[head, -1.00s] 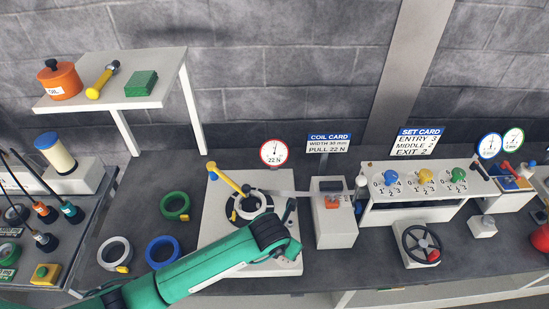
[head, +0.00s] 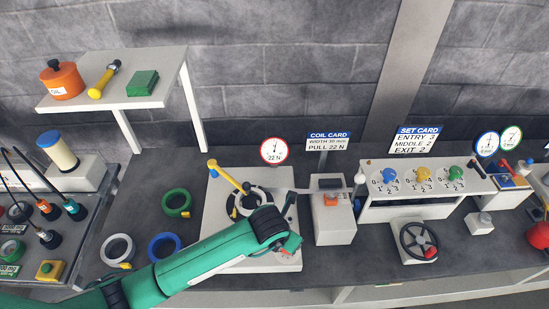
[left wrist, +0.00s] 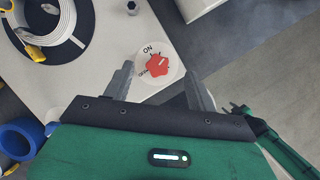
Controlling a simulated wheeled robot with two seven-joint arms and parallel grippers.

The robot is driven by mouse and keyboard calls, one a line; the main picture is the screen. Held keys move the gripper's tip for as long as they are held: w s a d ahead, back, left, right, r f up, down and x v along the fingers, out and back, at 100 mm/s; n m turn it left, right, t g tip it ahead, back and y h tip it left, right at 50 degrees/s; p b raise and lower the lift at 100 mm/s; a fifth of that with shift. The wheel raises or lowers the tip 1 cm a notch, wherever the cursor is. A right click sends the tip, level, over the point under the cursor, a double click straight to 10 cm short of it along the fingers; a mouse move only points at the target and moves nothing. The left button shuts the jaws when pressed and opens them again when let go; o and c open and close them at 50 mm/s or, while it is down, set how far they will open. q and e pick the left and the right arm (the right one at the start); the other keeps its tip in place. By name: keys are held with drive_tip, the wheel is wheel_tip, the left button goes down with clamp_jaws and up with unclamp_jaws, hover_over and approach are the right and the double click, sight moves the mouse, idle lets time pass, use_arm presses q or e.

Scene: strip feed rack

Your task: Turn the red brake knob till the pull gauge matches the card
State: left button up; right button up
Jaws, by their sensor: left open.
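The red brake knob (left wrist: 157,64) sits on a round white dial with "ON" printed beside it, on the white plate (left wrist: 95,75). My left gripper (left wrist: 159,69) is open, with its two fingers on either side of the knob in the left wrist view; I cannot tell whether they touch it. In the head view my arm partly covers the knob area. The pull gauge (head: 273,151) is a round white dial with a red rim, marked "22 N"; its needle points roughly upward. The coil card (head: 328,141) reads "PULL 22 N". My right gripper is not in view.
A coil on a dark reel (head: 234,207) and a yellow-headed arm (head: 229,178) stand beside my left arm. A grey feed unit (head: 335,232) stands to the right. Green (head: 177,203), blue and white rings lie at the left.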

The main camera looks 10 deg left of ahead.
use_arm(q)
drive_tip(key=p+v, duration=0.3)
drive_tip(key=v, duration=0.2)
drive_tip(key=shift+s+a+r, duration=0.1)
drive_tip(key=shift+s+r, duration=0.1)
drive_tip(key=shift+r, duration=0.1)
